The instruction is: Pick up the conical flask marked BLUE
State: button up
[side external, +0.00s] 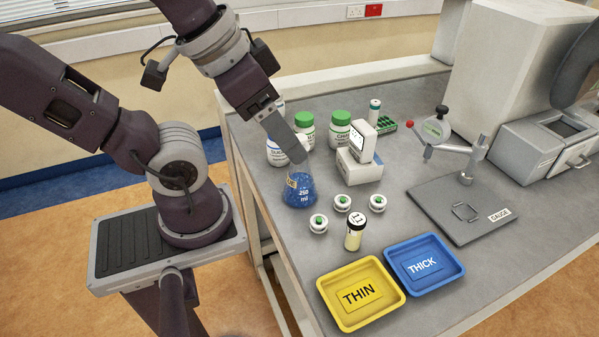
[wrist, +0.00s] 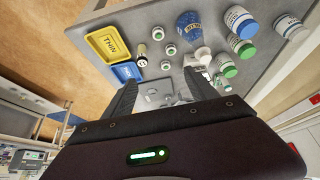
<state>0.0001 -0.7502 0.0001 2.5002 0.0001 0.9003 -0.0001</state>
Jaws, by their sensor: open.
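The conical flask (side external: 299,191) stands upright near the left edge of the grey bench, with blue contents and a partly readable label. In the wrist view the flask (wrist: 188,28) shows its blue base at the top and its pale neck near my right fingertip. My gripper (side external: 296,152) is by the top of the flask in the side view, and its finger hides part of the neck. In the wrist view my gripper (wrist: 161,84) is open with its fingers wide apart. The flask is not between them there; whether a finger touches it I cannot tell.
White bottles with green caps (side external: 304,122) stand behind the flask. A white boxy device (side external: 359,165) is to its right. Small round pieces with green centres (side external: 342,203) and a vial (side external: 355,234) lie in front. Yellow (side external: 389,264) and blue (side external: 453,251) trays are nearer.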

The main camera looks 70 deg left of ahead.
jog(key=shift+c, duration=1)
